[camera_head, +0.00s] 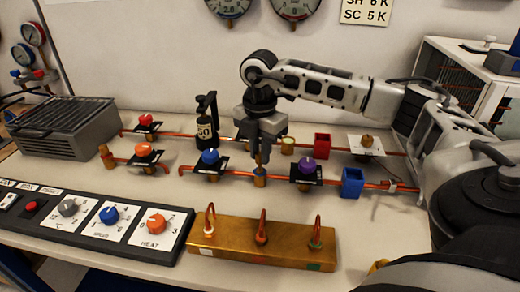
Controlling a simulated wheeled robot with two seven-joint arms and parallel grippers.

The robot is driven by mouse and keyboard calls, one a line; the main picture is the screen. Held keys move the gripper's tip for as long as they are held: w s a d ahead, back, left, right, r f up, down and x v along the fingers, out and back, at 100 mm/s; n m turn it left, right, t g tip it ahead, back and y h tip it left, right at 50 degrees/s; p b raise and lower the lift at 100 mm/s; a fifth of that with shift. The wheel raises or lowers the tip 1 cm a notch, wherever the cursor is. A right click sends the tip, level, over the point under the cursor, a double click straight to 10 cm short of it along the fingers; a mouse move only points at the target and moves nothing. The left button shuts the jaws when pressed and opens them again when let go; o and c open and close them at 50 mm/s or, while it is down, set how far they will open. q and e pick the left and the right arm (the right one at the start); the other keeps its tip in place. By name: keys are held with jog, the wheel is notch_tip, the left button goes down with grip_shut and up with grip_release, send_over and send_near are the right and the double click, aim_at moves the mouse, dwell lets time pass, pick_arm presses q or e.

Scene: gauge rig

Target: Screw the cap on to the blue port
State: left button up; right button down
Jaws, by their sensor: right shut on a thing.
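My right gripper (260,157) points straight down, its fingers close together over a small brass cylinder (260,178) on the pipe line between the blue-knob valve and the purple-knob valve. It is shut on the cap, which is mostly hidden between the fingertips. I cannot tell whether the cap touches the brass cylinder. The blue-knob valve (210,158) sits on a black plate just left of the gripper. My left gripper is not in view.
A purple-knob valve (307,167) and an open blue box (352,184) stand to the right. A brass block (262,243) with several copper hooks lies in front. A red box (322,144) stands behind right.

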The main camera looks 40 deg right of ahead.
jog(key=shift+f+b, duration=0.6)
jog(key=shift+f, duration=0.45)
jog(key=shift+f, duration=0.1)
dwell(0.6)
jog(key=m+p, duration=0.1)
jog(key=m, duration=0.1)
jog(key=shift+m, duration=0.3)
jog(key=m, duration=0.2)
jog(key=shift+m, duration=0.3)
jog(key=shift+p, duration=0.3)
